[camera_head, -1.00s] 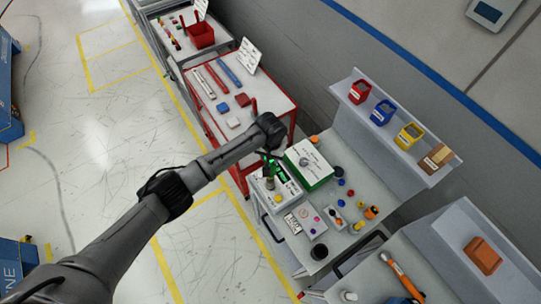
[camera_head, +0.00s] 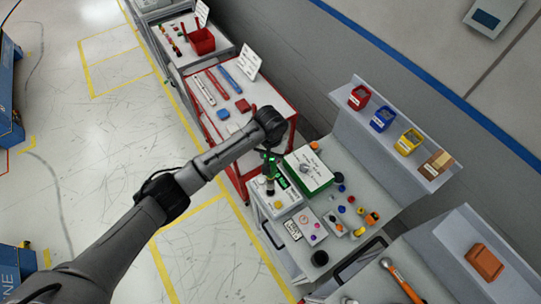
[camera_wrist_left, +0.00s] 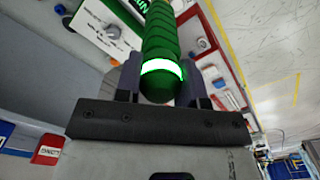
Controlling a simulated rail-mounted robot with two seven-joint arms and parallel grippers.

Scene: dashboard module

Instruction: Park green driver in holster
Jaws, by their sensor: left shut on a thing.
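My left gripper (camera_head: 269,152) is above the light-coloured unit (camera_head: 283,207) at the left front corner of the grey workbench. In the left wrist view the gripper (camera_wrist_left: 160,85) is shut on the green driver (camera_wrist_left: 175,38), a ribbed green handle with a bright glowing ring between the fingers. In the head view the driver (camera_head: 270,163) is small and partly hidden by the wrist. A dark upright cylinder (camera_head: 270,186) shows just below it on the unit. I cannot tell whether this is the driver's lower end or the holster. My right gripper is not in view.
A green-sided box with a white top (camera_head: 309,170) stands close to the right of the gripper. A red cart (camera_head: 235,105) stands behind, and a shelf with bins (camera_head: 383,119) at right.

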